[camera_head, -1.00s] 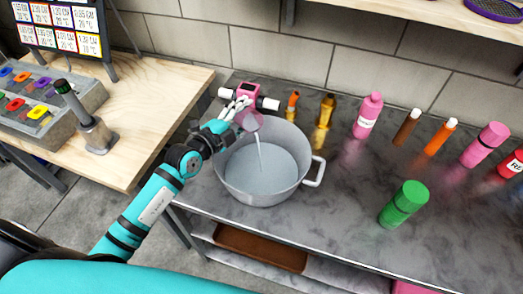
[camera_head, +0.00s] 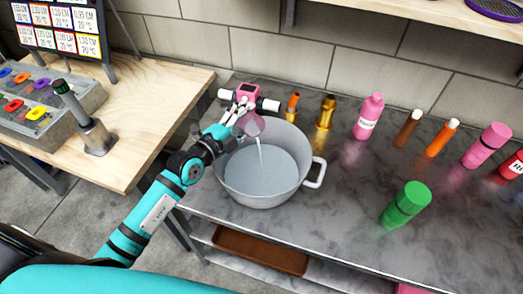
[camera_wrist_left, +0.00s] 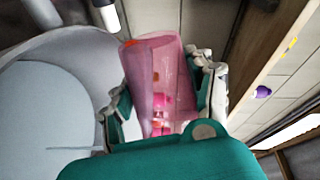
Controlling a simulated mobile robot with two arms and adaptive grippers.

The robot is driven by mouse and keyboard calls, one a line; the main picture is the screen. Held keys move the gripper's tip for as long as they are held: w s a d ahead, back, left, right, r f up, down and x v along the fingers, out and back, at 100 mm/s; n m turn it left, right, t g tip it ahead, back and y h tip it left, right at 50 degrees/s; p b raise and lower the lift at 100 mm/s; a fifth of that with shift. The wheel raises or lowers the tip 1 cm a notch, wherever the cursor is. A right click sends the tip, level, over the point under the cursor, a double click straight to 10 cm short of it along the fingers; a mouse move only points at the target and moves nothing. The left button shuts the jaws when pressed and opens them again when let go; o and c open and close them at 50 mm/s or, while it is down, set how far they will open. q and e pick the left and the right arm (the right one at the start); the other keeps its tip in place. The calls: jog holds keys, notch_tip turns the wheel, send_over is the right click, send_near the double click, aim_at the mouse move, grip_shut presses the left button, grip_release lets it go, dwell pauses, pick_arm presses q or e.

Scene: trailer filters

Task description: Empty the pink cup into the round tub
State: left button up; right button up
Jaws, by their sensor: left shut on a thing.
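The pink see-through cup (camera_head: 254,125) is tilted over the far left rim of the round grey tub (camera_head: 306,184). A thin pale stream (camera_head: 261,157) runs from the cup down into the tub, where pale liquid (camera_head: 268,178) covers the bottom. My left gripper (camera_head: 240,121) is shut on the cup. In the left wrist view the cup (camera_wrist_left: 158,75) sits between the gripper's two fingers (camera_wrist_left: 160,105), with the tub (camera_wrist_left: 55,45) to its left. How much is left in the cup cannot be told. My right gripper is not in view.
Several bottles line the counter's back, including a pink one (camera_head: 369,116). A green bottle (camera_head: 405,204) stands to the right. The marble counter (camera_head: 345,215) is bare between tub and green bottle.

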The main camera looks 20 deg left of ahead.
aim_at(253, 118)
pick_arm(q)
jog(key=shift+s+d+f+m, duration=0.2)
jog(key=shift+s+d+m, duration=0.15)
jog(key=shift+m, duration=0.15)
dwell(0.4)
jog(key=shift+s+d+r+m+t+h+b, duration=0.2)
jog(key=shift+r+m+t+b, duration=0.35)
jog(key=shift+m, duration=0.25)
jog(key=shift+s+d+r+m+t+h+b, duration=0.15)
jog(key=shift+r+m+t+b, duration=0.15)
jog(key=shift+m+b, duration=0.45)
dwell(1.3)
jog(key=shift+s+d+r+m+t+h+b, duration=0.15)
jog(key=shift+d+r+m+t+h+b, duration=0.1)
jog(key=shift+m+b, duration=0.4)
jog(key=shift+s+d+r+m+t+h+b, duration=0.1)
jog(key=shift+r+m+b, duration=0.1)
jog(key=shift+m+b, duration=0.4)
dwell(0.8)
jog(key=shift+s+d+r+m+t+h+b, duration=0.15)
jog(key=shift+s+d+r+m+h+b, duration=0.1)
jog(key=shift+m+b, duration=0.55)
jog(key=shift+s+d+r+m+t+h+b, duration=0.15)
jog(key=shift+d+m+h+b, duration=0.1)
jog(key=shift+m+b, duration=0.5)
dwell(0.7)
